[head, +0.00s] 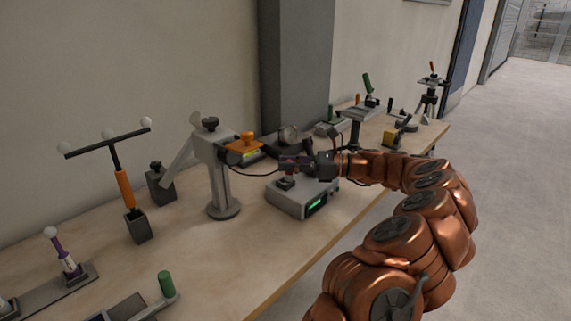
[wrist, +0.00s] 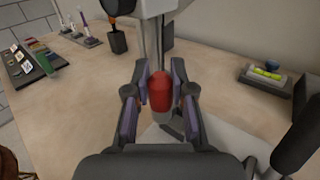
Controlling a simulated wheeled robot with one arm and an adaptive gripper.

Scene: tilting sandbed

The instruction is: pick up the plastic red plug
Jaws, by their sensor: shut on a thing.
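The red plug (wrist: 160,92) is between the two fingers of my gripper (wrist: 160,100) in the wrist view, upright with a grey lower end. My gripper is shut on it. In the head view my gripper (head: 305,164) is above the grey box with a green display (head: 303,199), beside the grey stand. The plug is too small and too covered there to make out clearly. In the wrist view I cannot tell whether the plug's lower end touches anything.
A grey column stand (head: 220,180) with an orange-topped arm (head: 245,143) is close to the left of my gripper. A T-shaped marker tool (head: 122,180) stands further left. A dial instrument (head: 288,138) is behind. Bare tabletop (head: 190,245) lies in front of the stand.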

